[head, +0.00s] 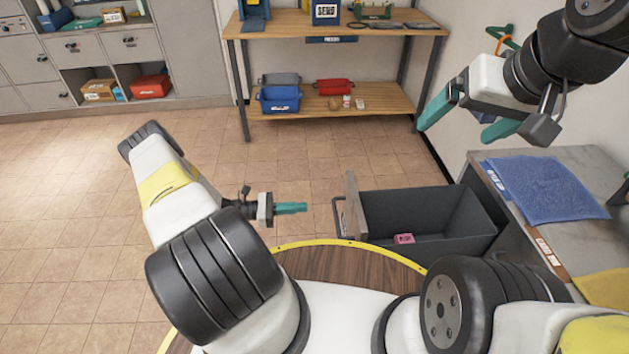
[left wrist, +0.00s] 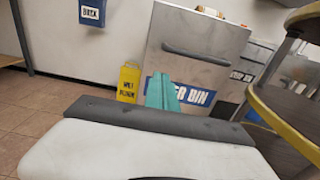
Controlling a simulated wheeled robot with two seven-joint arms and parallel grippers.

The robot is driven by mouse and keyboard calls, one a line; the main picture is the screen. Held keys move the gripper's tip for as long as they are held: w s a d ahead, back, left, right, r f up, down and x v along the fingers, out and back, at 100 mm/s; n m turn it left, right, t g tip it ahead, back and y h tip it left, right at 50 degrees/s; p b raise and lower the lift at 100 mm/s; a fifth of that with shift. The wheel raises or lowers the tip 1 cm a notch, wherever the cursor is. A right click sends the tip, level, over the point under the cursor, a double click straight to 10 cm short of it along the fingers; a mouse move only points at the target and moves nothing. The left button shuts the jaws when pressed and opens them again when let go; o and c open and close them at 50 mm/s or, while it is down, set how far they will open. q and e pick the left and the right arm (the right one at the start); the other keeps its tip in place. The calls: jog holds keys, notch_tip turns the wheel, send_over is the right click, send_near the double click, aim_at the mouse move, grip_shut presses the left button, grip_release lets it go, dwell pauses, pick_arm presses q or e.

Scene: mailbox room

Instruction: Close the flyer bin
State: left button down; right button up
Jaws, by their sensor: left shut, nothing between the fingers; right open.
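The flyer bin (head: 430,215) is a dark grey drawer pulled out from the counter at the right in the head view. A small pink item (head: 404,239) lies inside it. Its front panel (head: 352,205) with a handle faces left; in the left wrist view the front (left wrist: 197,62) shows a dark bar handle and a blue label partly reading "BIN". My left gripper (head: 291,208) is shut and empty, a short way left of the front panel, pointing at it. In the left wrist view its teal fingers (left wrist: 162,92) cover part of the label. My right gripper (head: 467,122) is open and empty, raised above the drawer's far side.
The counter (head: 590,160) at the right carries a blue mat (head: 545,188) and a yellow cloth. A wooden shelf table (head: 340,97) with bins stands at the back. A yellow wet-floor sign (left wrist: 128,82) shows in the left wrist view. The tiled floor at left is clear.

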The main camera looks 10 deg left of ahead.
aim_at(345, 204)
pick_arm(q)
jog(key=x, duration=1.2)
